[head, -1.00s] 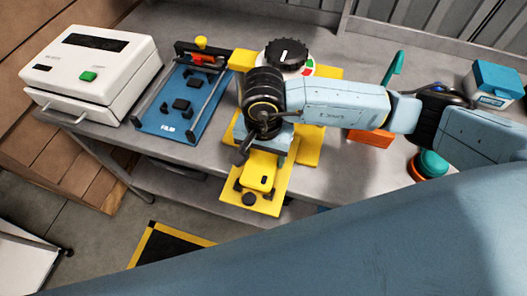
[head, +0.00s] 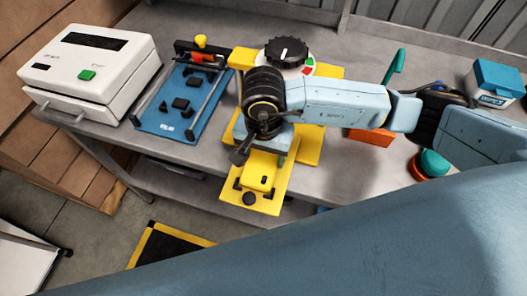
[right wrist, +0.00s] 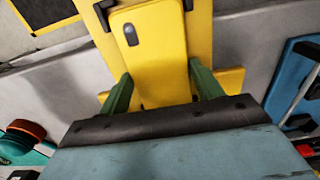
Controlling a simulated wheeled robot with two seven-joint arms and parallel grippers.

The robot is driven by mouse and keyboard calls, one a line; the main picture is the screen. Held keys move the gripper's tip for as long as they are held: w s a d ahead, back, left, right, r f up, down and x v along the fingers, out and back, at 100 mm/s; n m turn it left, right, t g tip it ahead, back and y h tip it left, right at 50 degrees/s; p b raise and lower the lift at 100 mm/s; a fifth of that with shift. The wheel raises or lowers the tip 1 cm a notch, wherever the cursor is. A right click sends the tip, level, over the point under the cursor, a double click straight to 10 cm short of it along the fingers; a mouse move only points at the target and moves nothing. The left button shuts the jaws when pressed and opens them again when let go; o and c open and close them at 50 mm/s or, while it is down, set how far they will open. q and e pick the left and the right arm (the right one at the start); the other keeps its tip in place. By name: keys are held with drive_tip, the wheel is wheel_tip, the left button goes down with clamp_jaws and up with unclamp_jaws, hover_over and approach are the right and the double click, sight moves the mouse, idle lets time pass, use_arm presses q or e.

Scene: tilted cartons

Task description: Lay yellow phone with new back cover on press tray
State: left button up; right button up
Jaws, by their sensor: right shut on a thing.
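The yellow phone (right wrist: 148,58) lies between the two green fingers of my right gripper (right wrist: 163,92) in the right wrist view, its back with a dark camera spot facing up. My right gripper is shut on it. Below is the yellow press tray (right wrist: 203,32), with dark corner stops near the phone's far end. In the head view the phone (head: 260,177) shows over the outer part of the tray (head: 272,203). My right wrist hides the phone's near end and the fingers there. I cannot tell whether the phone touches the tray. My left gripper is out of view.
The yellow press with its black dial (head: 287,52) stands behind my wrist. To the left are a blue film fixture (head: 165,122) and a white machine (head: 88,70). An orange block (head: 371,137), a teal-orange round item (head: 430,165) and a blue-white box (head: 495,83) are right.

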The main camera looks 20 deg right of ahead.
drive_tip(key=o, duration=1.2)
drive_tip(key=shift+c, duration=0.2)
drive_tip(key=shift+r, duration=0.1)
wheel_tip(320, 180, up, 13)
drive_tip(key=shift+r, duration=0.15)
